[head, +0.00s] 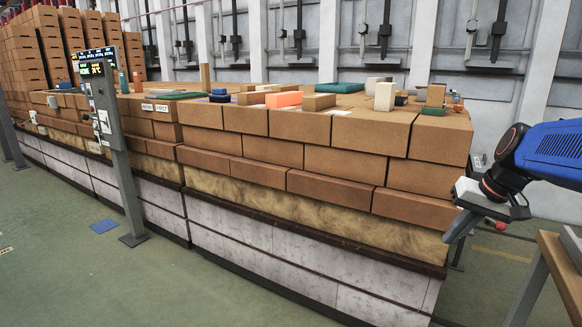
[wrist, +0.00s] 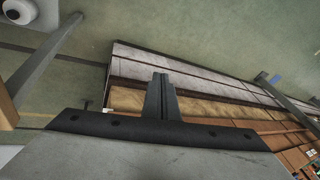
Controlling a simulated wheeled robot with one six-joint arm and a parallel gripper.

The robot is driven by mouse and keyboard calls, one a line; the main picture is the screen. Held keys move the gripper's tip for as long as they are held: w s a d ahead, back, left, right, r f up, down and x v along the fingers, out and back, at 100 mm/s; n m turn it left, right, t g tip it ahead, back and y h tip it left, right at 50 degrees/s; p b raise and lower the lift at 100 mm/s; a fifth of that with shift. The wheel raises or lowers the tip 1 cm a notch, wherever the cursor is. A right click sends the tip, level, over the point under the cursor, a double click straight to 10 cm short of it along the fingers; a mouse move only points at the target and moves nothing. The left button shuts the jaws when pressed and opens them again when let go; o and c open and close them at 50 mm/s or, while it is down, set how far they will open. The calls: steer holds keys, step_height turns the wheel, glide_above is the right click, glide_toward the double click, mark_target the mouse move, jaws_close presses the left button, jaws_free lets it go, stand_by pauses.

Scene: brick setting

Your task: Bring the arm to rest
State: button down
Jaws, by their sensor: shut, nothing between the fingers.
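My gripper (head: 460,228) is at the right in the head view, at the end of my blue arm. It hangs in the air beside the right end of the brick counter (head: 340,162), pointing down and to the left. In the wrist view its fingers (wrist: 160,95) are together with nothing between them. The arm is bent, with its wrist at about the height of the counter's upper brick rows. No object is held.
Blocks, including an orange one (head: 284,99) and a green slab (head: 341,88), lie on the counter. A post with a display (head: 105,110) stands at left. A wooden table (head: 560,265) is at lower right. Green floor lies open in front.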

steer(key=s+a+f+n, duration=0.1)
steer(key=s+a+f, duration=0.2)
steer(key=s, duration=0.3)
steer(key=s+a+f+n+h, duration=0.1)
steer(key=s+a+f, duration=0.2)
steer(key=s, duration=0.4)
steer(key=s+a+f+n+t+h, duration=0.1)
steer(key=s+a+f, duration=0.2)
steer(key=s, duration=0.3)
steer(key=shift+s+a+f, duration=0.15)
steer(key=shift+a+f, duration=0.15)
steer(key=shift+a, duration=0.35)
